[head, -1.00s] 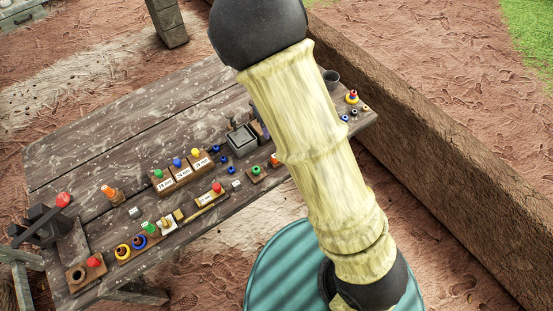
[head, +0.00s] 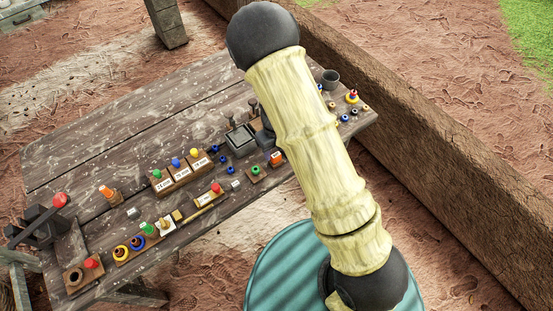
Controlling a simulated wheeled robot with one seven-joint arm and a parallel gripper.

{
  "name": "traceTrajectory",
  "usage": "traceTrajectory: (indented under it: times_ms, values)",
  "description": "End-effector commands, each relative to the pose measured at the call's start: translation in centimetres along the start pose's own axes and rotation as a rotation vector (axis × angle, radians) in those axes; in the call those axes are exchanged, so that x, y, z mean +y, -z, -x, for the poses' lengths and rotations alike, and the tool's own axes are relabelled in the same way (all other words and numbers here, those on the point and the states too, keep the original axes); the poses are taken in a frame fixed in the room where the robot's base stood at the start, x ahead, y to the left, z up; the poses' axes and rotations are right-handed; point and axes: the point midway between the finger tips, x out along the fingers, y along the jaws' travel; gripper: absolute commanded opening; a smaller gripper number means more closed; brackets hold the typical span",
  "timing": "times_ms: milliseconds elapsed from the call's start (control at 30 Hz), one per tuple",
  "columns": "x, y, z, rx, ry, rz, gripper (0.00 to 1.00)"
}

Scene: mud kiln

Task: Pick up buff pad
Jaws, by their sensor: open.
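A small buff-coloured block (head: 178,215) lies near the front edge of the wooden table, left of centre. It may be the buff pad, but it is too small to be sure. Left of it is a white square (head: 166,226) with a tan piece on top. My gripper is not in view. Only my arm shows, crossing the picture from upper centre to lower right and hiding part of the table's right side.
The table (head: 110,130) holds labelled blocks with coloured knobs (head: 183,173), a grey square tin (head: 240,140), a black press with a red knob (head: 50,215) and a grey cup (head: 330,78). The back left is bare. A teal round top (head: 275,265) stands in front; a mud wall (head: 430,130) runs behind.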

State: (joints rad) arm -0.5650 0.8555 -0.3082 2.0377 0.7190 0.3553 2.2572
Motion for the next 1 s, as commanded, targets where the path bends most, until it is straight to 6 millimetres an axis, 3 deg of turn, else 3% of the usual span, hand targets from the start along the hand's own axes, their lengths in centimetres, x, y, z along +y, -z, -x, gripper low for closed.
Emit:
traceTrajectory:
  times_ms: [167,533,1000]
  values:
    - [-0.1,0.0,-0.3,0.001,0.0,-0.001,0.45]
    - [-0.2,0.1,-4.9,0.002,-0.001,-0.003,0.45]
    - [-0.2,0.1,-5.2,0.0,0.0,-0.002,0.45]
